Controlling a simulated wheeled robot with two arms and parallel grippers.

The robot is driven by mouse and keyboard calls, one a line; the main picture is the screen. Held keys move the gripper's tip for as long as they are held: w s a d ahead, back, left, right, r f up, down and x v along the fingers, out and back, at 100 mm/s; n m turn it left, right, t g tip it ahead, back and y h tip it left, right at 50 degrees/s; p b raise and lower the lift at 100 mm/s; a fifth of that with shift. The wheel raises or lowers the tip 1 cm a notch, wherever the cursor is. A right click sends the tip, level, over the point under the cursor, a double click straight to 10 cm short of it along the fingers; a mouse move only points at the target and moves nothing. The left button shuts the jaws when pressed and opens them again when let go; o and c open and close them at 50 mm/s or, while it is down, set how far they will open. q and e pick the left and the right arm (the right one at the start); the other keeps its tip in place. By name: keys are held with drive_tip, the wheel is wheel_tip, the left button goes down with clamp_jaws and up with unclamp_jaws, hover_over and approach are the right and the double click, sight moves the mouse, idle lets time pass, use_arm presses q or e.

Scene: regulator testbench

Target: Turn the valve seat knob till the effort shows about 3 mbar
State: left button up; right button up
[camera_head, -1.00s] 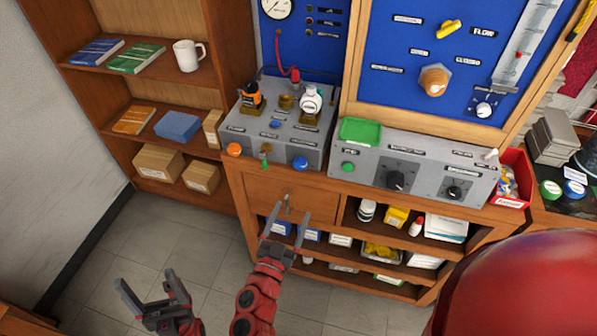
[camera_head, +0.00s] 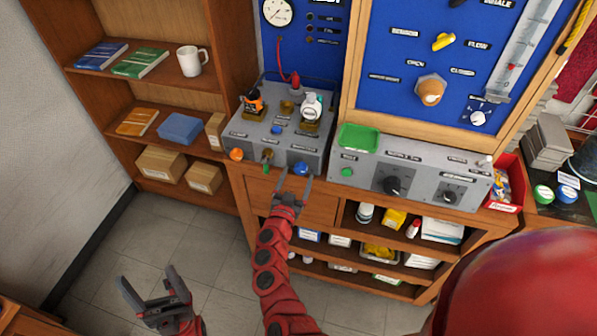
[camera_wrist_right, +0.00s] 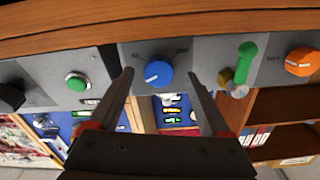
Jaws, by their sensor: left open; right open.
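A blue knob (camera_head: 301,168) is on the front face of the left grey box (camera_head: 318,152). It also shows in the right wrist view (camera_wrist_right: 158,74), framed between my fingertips, with a white pointer mark. The labels are too small to tell which knob is the valve seat knob. My right gripper (camera_head: 295,178) is open just in front of the blue knob; I cannot tell whether it touches it. My left gripper (camera_head: 147,276) is open and empty, low over the floor. A round dial gauge (camera_head: 277,12) is on the blue panel; its reading is too small to read.
An orange knob (camera_head: 236,154) and a green-handled lever (camera_head: 266,162) are left of the blue knob. The right grey box (camera_head: 365,178) has a green button (camera_head: 346,172) and black dials. A drawer (camera_head: 318,206) and open shelves are below. Free floor lies left.

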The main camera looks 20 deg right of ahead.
drive_tip(key=shift+w+d+f, duration=0.1)
drive_tip(key=shift+w+d, duration=0.35)
drive_tip(key=shift+w, duration=0.15)
clamp_jaws()
drive_tip(key=shift+f+m+b, duration=0.15)
drive_tip(key=shift+m+b, duration=0.4)
drive_tip(key=shift+m, duration=0.15)
drive_tip(key=shift+r, duration=0.2)
unclamp_jaws()
